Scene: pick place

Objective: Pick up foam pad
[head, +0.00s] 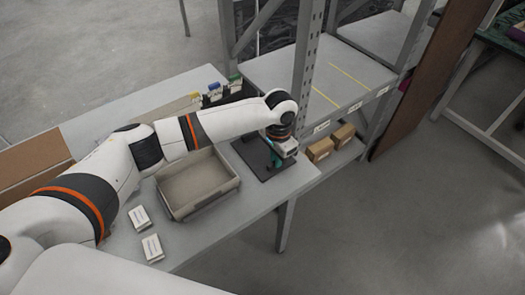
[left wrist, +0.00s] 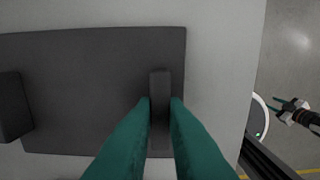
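A dark grey flat pad (head: 242,149), which looks like the foam pad, lies on the table near its right end. In the left wrist view the pad (left wrist: 90,70) carries two raised dark blocks, one at the left edge (left wrist: 12,105) and one near its right side (left wrist: 160,84). My left gripper (head: 274,161) points down over the pad. Its teal fingers (left wrist: 160,104) stand on either side of the right block, very close to it; whether they touch it is unclear. My right gripper (left wrist: 280,104) shows small at the right of the wrist view, teal fingers apart and empty.
An empty grey-beige bin (head: 198,185) stands left of the pad. Two small white boxes (head: 140,218) (head: 152,248) lie in front of it. Small coloured containers (head: 214,91) stand behind. A metal rack (head: 307,70) with cardboard boxes (head: 320,149) rises at the table's right end.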

